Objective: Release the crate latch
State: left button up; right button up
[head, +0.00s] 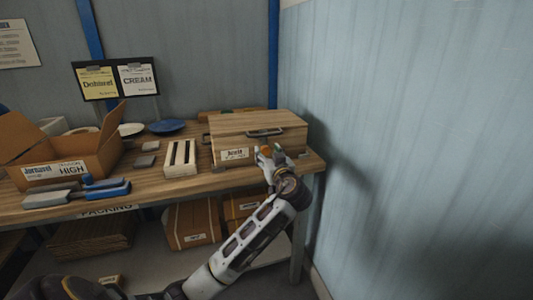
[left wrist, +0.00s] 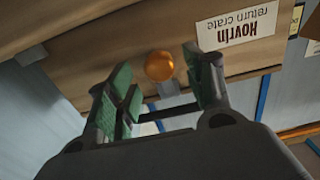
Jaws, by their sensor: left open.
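The wooden crate (head: 240,124) sits closed on the right end of the workbench, with a dark handle (head: 265,132) on its lid. In the left wrist view its front shows an upside-down label (left wrist: 238,27) reading "Hovrin return crate". A round orange knob (left wrist: 159,66) with a grey tab (left wrist: 168,89) is on the crate front and appears to be the latch. My left gripper (head: 270,154) is at the crate's front, right of the label. In the left wrist view the gripper (left wrist: 160,80) is open, its green-padded fingers on either side of the knob. Contact with the knob cannot be told.
The workbench (head: 195,188) also holds a white slotted block (head: 180,157), an open cardboard box (head: 95,150), blue-handled tools (head: 105,188) and a blue plate (head: 166,126). A wall (head: 420,130) stands close on the right. Boxes (head: 192,224) lie below the bench.

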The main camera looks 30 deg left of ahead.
pick_arm(q)
jog(key=shift+x, duration=1.05)
pick_arm(e)
jog(key=shift+s+r, duration=0.15)
pick_arm(q)
jog(key=c, duration=1)
pick_arm(e)
jog(key=shift+w+r, duration=0.15)
jog(key=shift+w, duration=0.2)
